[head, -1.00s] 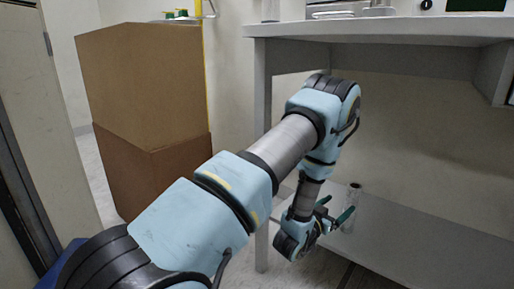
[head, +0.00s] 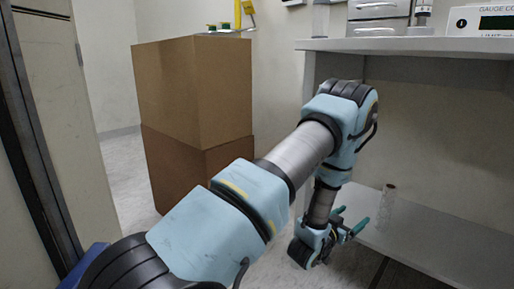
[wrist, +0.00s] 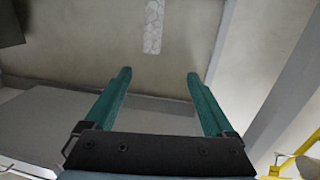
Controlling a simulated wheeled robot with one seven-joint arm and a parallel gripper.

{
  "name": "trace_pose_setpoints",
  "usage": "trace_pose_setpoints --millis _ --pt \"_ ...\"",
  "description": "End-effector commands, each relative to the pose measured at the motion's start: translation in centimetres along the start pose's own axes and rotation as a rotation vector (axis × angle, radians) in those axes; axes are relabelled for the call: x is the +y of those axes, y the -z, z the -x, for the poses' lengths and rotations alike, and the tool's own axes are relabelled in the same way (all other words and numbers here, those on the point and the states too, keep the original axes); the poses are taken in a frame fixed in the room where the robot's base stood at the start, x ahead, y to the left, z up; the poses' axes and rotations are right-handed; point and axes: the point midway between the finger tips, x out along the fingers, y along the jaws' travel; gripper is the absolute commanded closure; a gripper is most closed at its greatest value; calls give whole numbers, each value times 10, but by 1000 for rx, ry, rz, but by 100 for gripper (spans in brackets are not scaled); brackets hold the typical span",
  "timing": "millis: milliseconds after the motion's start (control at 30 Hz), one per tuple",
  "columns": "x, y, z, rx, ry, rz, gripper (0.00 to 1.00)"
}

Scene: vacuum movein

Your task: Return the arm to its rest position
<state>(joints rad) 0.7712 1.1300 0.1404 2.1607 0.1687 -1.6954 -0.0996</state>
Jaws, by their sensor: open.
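My arm reaches from the lower left, bent down at the elbow, in front of the bench. My gripper (head: 352,216) is open and empty beside the lower shelf. Its two green fingers stand apart with nothing between them in the wrist view (wrist: 158,73). A clear cylinder (head: 388,205) stands upright on the lower shelf, just right of the fingertips and apart from them in the head view. In the wrist view, a clear patterned cylinder (wrist: 153,24) lies beyond the fingertips.
The white bench (head: 425,46) with its lower shelf (head: 440,240) is at the right. A bench leg stands close behind my arm. Two stacked brown boxes (head: 195,95) stand at the left back. A door frame (head: 40,150) is at the far left. Floor shows between.

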Motion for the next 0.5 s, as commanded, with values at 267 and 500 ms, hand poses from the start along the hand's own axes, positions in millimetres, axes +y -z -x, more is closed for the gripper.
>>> trace_pose_setpoints --millis 267,500 --pt "-33 10 1 -101 80 3 11" --pt "-80 23 15 -258 193 25 11"
